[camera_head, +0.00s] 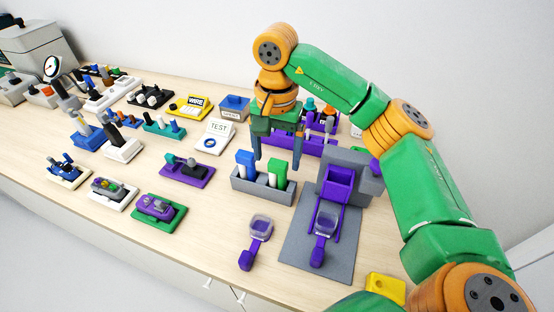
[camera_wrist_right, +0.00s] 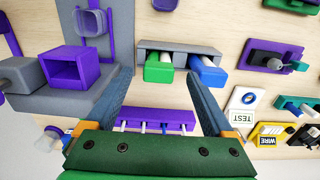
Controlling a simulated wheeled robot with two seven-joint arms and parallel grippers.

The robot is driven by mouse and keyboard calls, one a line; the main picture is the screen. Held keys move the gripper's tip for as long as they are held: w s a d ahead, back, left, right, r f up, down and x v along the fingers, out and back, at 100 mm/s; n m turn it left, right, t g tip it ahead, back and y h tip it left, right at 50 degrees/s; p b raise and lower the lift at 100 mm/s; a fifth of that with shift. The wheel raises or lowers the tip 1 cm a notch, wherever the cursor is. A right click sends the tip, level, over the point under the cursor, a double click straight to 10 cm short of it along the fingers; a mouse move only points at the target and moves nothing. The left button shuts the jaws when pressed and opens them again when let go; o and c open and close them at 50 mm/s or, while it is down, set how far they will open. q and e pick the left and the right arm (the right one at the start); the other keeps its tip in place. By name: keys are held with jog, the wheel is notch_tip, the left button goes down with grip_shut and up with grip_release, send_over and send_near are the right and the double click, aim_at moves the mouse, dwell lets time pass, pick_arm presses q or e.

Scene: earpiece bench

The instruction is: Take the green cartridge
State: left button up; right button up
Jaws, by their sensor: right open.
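The green cartridge (camera_head: 277,175) stands upright in a grey holder (camera_head: 262,190), to the right of a blue cartridge (camera_head: 245,163). My right gripper (camera_head: 277,161) is open and points down, its fingers above the holder. In the wrist view the green cartridge (camera_wrist_right: 158,71) appears between the open fingertips (camera_wrist_right: 160,74), and the blue cartridge (camera_wrist_right: 208,75) lies just beyond the right fingertip. I cannot tell how much height separates the fingertips from the cartridge, and no contact shows. My left gripper is not in view.
A purple rack (camera_head: 312,142) stands behind my gripper. A grey stand with a purple bin (camera_head: 337,183) is close right of the holder. Purple scoops with clear cups (camera_head: 252,252) lie in front. Several trays with small parts fill the bench leftward.

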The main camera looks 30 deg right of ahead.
aim_at(278, 173)
jog(key=shift+f, duration=0.45)
jog(key=f+p, duration=0.2)
jog(key=f, duration=0.3)
jog(key=shift+d, duration=0.2)
jog(key=shift+w+d+f, duration=0.1)
jog(key=shift+f, duration=0.35)
jog(key=c, duration=0.8)
grip_shut()
